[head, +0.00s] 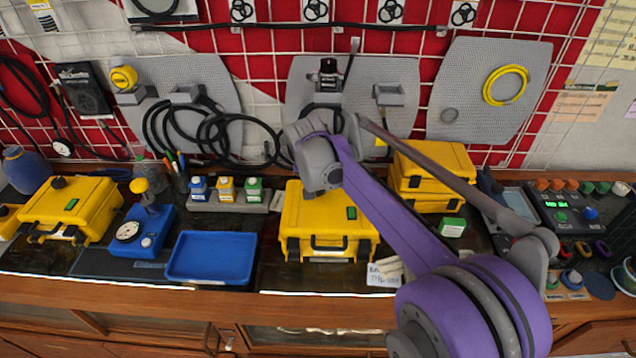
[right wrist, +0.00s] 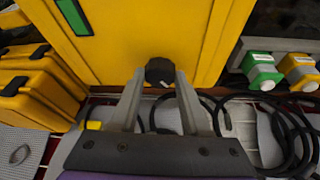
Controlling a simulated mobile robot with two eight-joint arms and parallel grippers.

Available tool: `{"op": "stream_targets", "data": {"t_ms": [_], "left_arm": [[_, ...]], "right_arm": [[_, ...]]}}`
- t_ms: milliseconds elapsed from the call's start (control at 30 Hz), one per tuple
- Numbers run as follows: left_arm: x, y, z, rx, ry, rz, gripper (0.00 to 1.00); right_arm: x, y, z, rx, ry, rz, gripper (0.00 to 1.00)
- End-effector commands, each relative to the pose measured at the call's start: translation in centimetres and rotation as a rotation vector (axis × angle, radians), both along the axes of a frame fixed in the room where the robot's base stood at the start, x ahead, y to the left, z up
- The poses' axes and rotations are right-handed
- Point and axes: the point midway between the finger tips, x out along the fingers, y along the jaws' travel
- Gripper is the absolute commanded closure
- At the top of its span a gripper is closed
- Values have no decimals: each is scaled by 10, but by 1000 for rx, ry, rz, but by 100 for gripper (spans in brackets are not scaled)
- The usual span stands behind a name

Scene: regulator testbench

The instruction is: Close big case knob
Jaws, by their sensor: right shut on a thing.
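The big yellow case (head: 322,222) stands closed on the bench in the middle of the head view, with a dark handle on its front and a green label. In the right wrist view the yellow case (right wrist: 215,30) fills the top, and its black knob (right wrist: 160,71) sits at the case's near edge. My right gripper (right wrist: 159,80) is shut on this knob, one finger on each side. In the head view my purple right arm and wrist cover the knob and the fingertips. My left gripper is not in view.
A stack of yellow cases (head: 433,168) stands right of the big case. A blue tray (head: 211,257) lies to its left. Green, yellow and blue capped items (head: 226,190) stand behind the tray. Black cables (head: 215,135) hang on the wall behind.

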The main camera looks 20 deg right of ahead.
Motion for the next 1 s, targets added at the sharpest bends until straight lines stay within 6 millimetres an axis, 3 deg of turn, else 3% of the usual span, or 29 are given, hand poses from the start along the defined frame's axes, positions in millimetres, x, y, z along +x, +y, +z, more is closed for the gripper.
{"op": "stream_targets", "data": {"t_ms": [500,1000], "left_arm": [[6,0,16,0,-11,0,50],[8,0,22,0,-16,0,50]], "right_arm": [[4,2,1,-17,8,-453,100],[4,3,0,-22,12,-655,100]]}}
